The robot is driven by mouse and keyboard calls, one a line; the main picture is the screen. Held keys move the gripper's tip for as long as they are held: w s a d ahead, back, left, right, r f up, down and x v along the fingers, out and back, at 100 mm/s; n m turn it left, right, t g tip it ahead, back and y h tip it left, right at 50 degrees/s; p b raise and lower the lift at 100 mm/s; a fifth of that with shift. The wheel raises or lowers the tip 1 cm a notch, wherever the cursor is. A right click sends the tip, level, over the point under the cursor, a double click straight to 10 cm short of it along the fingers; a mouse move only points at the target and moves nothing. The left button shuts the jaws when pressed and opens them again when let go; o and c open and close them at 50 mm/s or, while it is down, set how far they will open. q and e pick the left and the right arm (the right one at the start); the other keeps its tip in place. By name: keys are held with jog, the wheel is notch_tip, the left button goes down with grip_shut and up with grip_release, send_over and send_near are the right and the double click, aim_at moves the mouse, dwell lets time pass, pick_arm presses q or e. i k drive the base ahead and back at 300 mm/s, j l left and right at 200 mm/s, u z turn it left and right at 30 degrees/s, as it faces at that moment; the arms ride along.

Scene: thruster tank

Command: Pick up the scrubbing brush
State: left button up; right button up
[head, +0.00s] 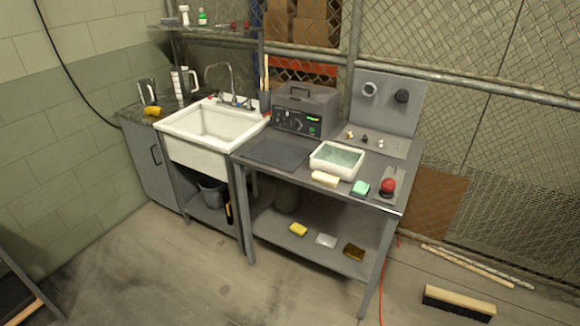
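A small pale block (325,179) lies on the grey workbench (233,155) just in front of the white tub; it may be the scrubbing brush, but its bristles are too small to make out. A larger brush (458,303) with a light wooden back and dark bristles lies on the floor at the lower right. Neither gripper shows in the head view, and nothing is seen touching either item.
Beside the pale block are a white tub (318,159) of greenish liquid, a green sponge (360,188) and a red-knobbed device (388,186). A grey machine (306,109) and white sink (170,128) stand behind and left. Wooden poles (468,266) lie right; the front floor is clear.

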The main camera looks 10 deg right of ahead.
aim_at(319, 176)
jog(key=i+l+u, duration=0.25)
jog(key=i+l, duration=0.15)
jog(key=i+l+u, duration=0.25)
jog(key=l, duration=0.25)
jog(key=l+u, duration=0.35)
jog(key=l, duration=0.75)
jog(key=i, duration=0.1)
